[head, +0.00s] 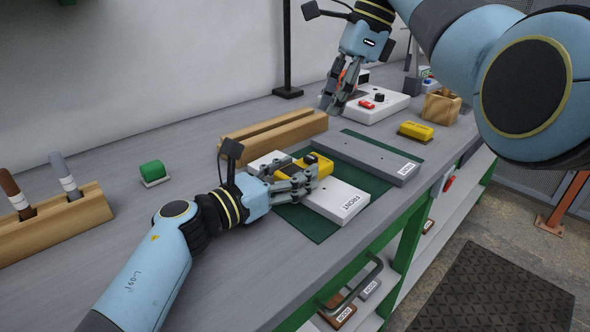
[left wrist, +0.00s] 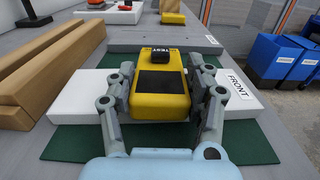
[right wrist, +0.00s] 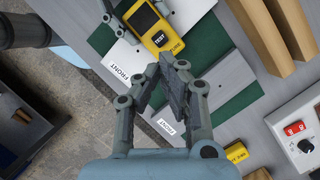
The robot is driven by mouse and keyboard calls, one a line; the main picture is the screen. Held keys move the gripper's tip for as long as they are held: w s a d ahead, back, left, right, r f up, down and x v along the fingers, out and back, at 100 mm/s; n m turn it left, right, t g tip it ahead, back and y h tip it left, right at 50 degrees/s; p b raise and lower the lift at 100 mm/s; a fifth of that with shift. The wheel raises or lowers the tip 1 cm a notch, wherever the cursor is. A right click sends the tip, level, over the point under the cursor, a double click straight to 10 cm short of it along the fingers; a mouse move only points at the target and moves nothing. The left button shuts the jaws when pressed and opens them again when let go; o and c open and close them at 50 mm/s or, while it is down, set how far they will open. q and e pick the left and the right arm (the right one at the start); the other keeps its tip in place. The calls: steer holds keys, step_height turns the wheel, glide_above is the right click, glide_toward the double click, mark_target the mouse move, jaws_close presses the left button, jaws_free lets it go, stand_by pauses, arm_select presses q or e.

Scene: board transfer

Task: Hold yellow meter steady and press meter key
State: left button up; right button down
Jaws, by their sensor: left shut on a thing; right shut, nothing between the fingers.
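The yellow meter (head: 324,164) lies above the white board marked FRONT (head: 345,203). In the left wrist view the meter (left wrist: 160,104) shows its dark screen and the black key (left wrist: 166,58) by the word TEST at its far end. My left gripper (head: 312,180) is shut on the meter's sides, one finger along each side (left wrist: 168,90). My right gripper (head: 335,108) is shut, empty and raised, apart from the meter. In the right wrist view the meter (right wrist: 150,22) and its key (right wrist: 159,37) lie beyond its fingertips (right wrist: 166,72).
A green mat (head: 301,222) lies under the white board and a grey board (head: 365,154). Wooden blocks (head: 270,134) lie behind. A white box with a red switch (head: 385,108), another yellow object (head: 416,131) and a small wooden box (head: 441,107) stand towards the right.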

step_height(320, 180, up, 6)
steer(key=m+t+y, duration=0.4)
steer(key=m+t, duration=0.1)
steer(key=m, duration=0.5)
glide_above(311, 157)
steer(key=w, duration=0.2)
steer(key=s+f, duration=0.2)
steer(key=f, duration=0.1)
steer(key=shift+f+m+g, duration=0.2)
steer(key=shift+m+g, duration=0.1)
steer(key=shift+m, duration=0.1)
steer(key=shift+f, duration=0.1)
steer(key=shift+f, duration=4.35)
